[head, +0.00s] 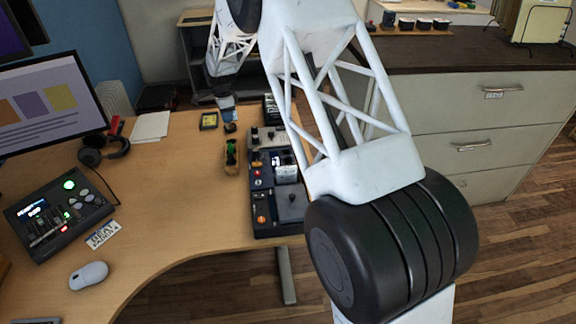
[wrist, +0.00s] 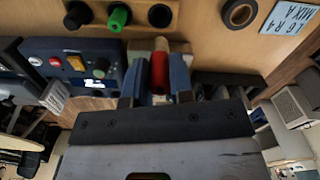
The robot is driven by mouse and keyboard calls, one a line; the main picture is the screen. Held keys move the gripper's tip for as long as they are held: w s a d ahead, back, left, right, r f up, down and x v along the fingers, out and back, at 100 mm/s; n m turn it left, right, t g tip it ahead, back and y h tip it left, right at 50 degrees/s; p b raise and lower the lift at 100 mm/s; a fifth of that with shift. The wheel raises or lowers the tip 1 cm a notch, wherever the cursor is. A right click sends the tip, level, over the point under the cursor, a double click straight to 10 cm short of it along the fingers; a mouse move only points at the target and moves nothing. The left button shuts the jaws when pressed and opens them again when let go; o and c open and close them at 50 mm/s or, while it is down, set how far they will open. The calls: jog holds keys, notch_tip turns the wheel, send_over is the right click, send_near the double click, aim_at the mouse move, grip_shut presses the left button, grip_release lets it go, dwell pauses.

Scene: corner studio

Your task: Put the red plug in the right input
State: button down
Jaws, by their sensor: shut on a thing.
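My gripper (wrist: 157,84) is shut on the red plug (wrist: 159,72) in the wrist view, with a blue-grey finger on each side of it. The plug's far end is hard to make out. In the head view my gripper's fingers and the red plug cannot be made out. A dark blue control panel (wrist: 62,48) with buttons and knobs lies left of the plug in the wrist view. It also shows in the head view as part of a row of modules (head: 262,205) at the desk's right edge. I cannot tell which opening is the right input.
A wooden rack (head: 231,168) holds a green plug (wrist: 118,17) and black ones beside the panel. A mixer (head: 60,212), mouse (head: 88,275) and monitor (head: 52,102) stand left. The desk's middle is clear.

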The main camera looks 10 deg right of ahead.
jog(key=shift+s+d, duration=0.2)
jog(key=shift+d, duration=0.3)
jog(key=s+d+f, duration=0.1)
jog(key=s+d, duration=1.3)
jog(key=d, duration=0.5)
jog(key=shift+s+d+f, duration=0.3)
jog(key=shift+s, duration=0.1)
jog(key=shift+f, duration=0.15)
jog(key=shift+f, duration=2.7)
jog(key=shift+f, duration=0.65)
jog(key=c, duration=1.3)
grip_release()
